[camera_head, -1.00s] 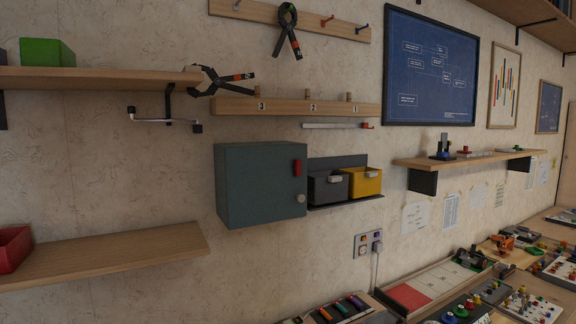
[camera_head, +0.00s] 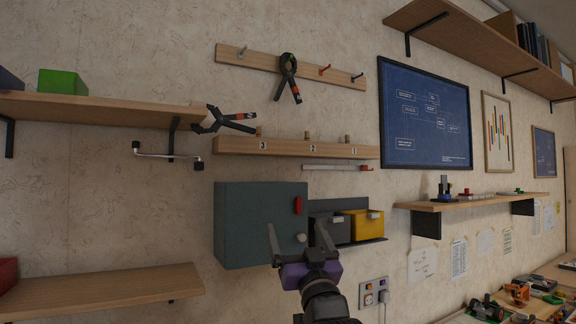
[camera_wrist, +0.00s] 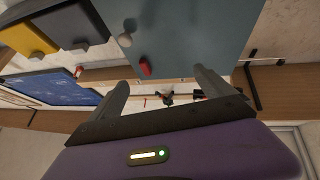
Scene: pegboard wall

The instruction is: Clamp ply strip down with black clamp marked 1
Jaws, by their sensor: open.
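One black clamp (camera_head: 288,78) with orange marks hangs from the hook rail high on the wall. A second black clamp (camera_head: 222,121) with orange on a handle sits at the right end of the upper left shelf. I cannot read a number on either clamp. I cannot pick out a separate ply strip; a wooden rail (camera_head: 230,146) marked 3, 2, 1 carries short pegs. My gripper (camera_head: 294,228) is open and empty, pointing up in front of the grey-green cabinet, below the rail and both clamps. Its two fingers stand apart in the wrist view (camera_wrist: 162,80).
The cabinet (camera_head: 255,222) stands out from the wall, with a grey bin (camera_head: 335,230) and yellow bin (camera_head: 368,227) beside it. A metal bar handle (camera_head: 166,155) hangs under the upper left shelf (camera_head: 90,108). A lower shelf (camera_head: 110,292) is at left. Bare wall lies between.

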